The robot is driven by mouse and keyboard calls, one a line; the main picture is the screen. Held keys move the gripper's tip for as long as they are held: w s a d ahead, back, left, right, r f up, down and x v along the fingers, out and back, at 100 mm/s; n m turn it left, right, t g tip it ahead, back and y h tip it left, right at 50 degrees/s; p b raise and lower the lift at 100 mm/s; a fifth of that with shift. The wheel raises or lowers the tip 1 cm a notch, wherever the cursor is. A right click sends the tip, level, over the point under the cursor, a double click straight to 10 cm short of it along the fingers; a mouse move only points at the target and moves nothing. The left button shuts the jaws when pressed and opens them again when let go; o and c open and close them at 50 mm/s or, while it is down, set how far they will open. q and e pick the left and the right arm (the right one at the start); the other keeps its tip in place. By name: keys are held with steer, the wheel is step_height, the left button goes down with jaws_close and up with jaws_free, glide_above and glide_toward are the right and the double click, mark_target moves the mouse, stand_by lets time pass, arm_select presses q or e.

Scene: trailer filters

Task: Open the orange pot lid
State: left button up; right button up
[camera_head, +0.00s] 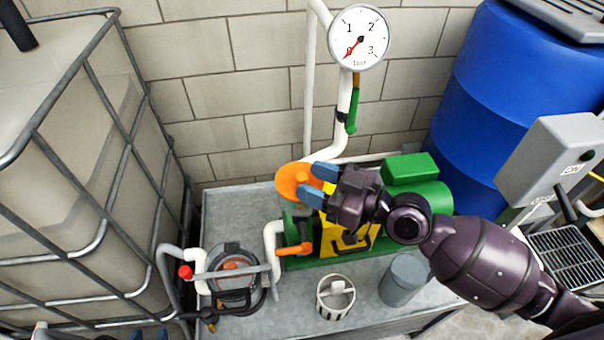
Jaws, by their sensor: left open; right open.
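The orange pot lid (287,182) is a round disc with a small raised knob, on top of the green and yellow pump unit in the middle. My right gripper (316,184) reaches in from the right. Its two blue fingers are apart, one above the other, at the lid's right edge and overlapping it in the picture. I cannot tell whether they touch it. The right hand hides part of the pump. Only the blue fingertips of my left gripper (148,335) show at the bottom edge, apart, far from the lid.
A pressure gauge (359,37) on white pipes stands behind the lid. An orange-handled valve (295,249) is below it. A round black-rimmed filter housing (232,281), a white basket (335,297) and a grey cup (403,279) stand on the metal bench (290,312). A caged tank (75,180) fills the left.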

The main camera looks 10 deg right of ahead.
mark_target(300, 175)
steer(key=shift+x, duration=1.45)
jaws_close()
